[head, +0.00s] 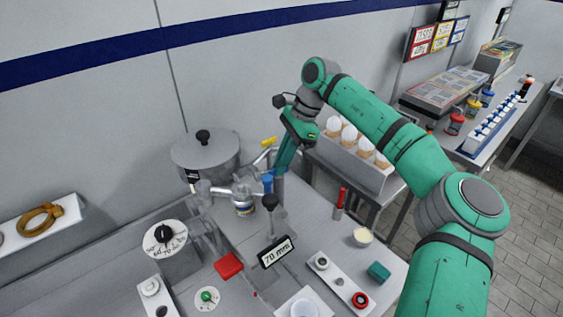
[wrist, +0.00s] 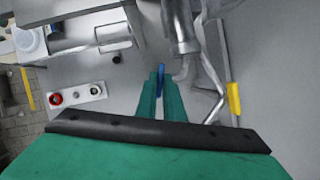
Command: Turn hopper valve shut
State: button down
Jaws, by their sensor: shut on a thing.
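The hopper (head: 205,158) is a grey lidded vessel with a black knob, standing against the wall in the head view. Metal pipework (head: 222,191) runs out from its lower front. A blue valve handle (head: 267,184) stands at the right end of this pipework. My gripper (head: 277,178) reaches down to it from the upper right. In the wrist view the green fingers (wrist: 160,82) are closed with the blue handle (wrist: 161,76) between their tips. The fingers partly hide the handle and its joint to the pipe.
A yellow-gripped lever (head: 268,141) sits behind my fingers; it also shows in the wrist view (wrist: 234,98). A black-knobbed post (head: 271,201) and a 70 mm sign (head: 277,252) stand in front. A red bottle (head: 340,200) and a cone rack (head: 350,165) stand to the right.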

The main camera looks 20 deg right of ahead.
jog(key=m+t, duration=0.1)
jog(key=m, duration=0.1)
jog(key=m+t, duration=0.1)
jog(key=m, duration=0.4)
jog(key=shift+s+a+t+h, duration=0.1)
jog(key=shift+s+t+h, duration=0.2)
jog(key=shift+t+h, duration=0.1)
jog(key=m+h, duration=0.1)
jog(key=m, duration=0.2)
jog(key=m+t+h, duration=0.1)
jog(key=m, duration=0.2)
jog(key=shift+a+m, duration=0.15)
jog(key=shift+m, duration=0.25)
jog(key=shift+t, duration=0.3)
jog(key=c, duration=1.9)
grip_release()
jog(key=shift+o, duration=0.2)
jog(key=shift+s+r, duration=0.1)
jog(key=v, duration=1)
jog(key=shift+r, duration=0.3)
